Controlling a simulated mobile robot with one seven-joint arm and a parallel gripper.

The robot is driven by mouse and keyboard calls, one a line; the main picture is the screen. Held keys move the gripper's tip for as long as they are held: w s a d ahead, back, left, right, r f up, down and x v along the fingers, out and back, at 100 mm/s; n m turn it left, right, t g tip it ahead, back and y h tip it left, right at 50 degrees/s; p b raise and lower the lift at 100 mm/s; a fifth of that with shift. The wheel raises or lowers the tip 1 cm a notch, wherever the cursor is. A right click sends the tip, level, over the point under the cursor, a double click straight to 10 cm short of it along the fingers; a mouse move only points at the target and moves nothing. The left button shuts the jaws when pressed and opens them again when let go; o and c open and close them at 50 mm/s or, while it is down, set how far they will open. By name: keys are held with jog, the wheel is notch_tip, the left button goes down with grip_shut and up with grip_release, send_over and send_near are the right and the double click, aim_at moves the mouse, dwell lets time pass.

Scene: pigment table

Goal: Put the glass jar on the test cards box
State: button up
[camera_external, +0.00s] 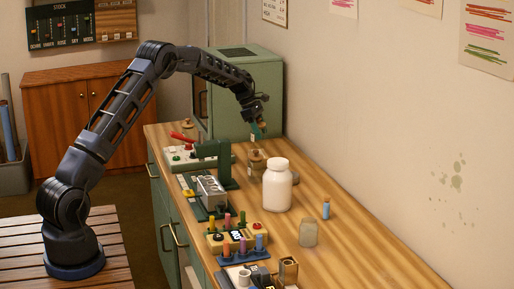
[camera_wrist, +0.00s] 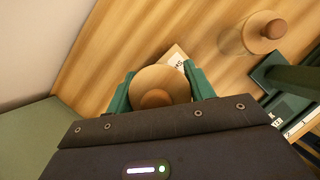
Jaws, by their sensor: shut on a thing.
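My gripper (camera_wrist: 158,92) is shut on a lidded jar, its green fingers on either side of the round wooden lid (camera_wrist: 160,86). The lid hides most of the jar body. In the external view my gripper (camera_external: 258,130) is above the far part of the bench, beside the green cabinet. A second glass jar with a wooden knob lid (camera_wrist: 264,30) stands on the bench at the upper right of the wrist view. A cream piece with partly hidden lettering (camera_wrist: 176,53) shows just beyond the held lid. I cannot tell which thing is the test cards box.
A white bottle (camera_external: 278,188), a small blue-topped vial (camera_external: 326,210) and a pale jar (camera_external: 308,234) stand on the wooden bench (camera_external: 365,250). A green stand (camera_external: 224,165) and devices line the left edge. The green cabinet (camera_external: 235,90) is close behind my gripper. The bench's right side is clear.

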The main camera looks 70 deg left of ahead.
jog(key=shift+f, duration=1.4)
jog(key=shift+f, duration=0.15)
jog(key=o, duration=1.1)
jog(key=shift+v, duration=6.1)
jog(key=shift+d, duration=0.15)
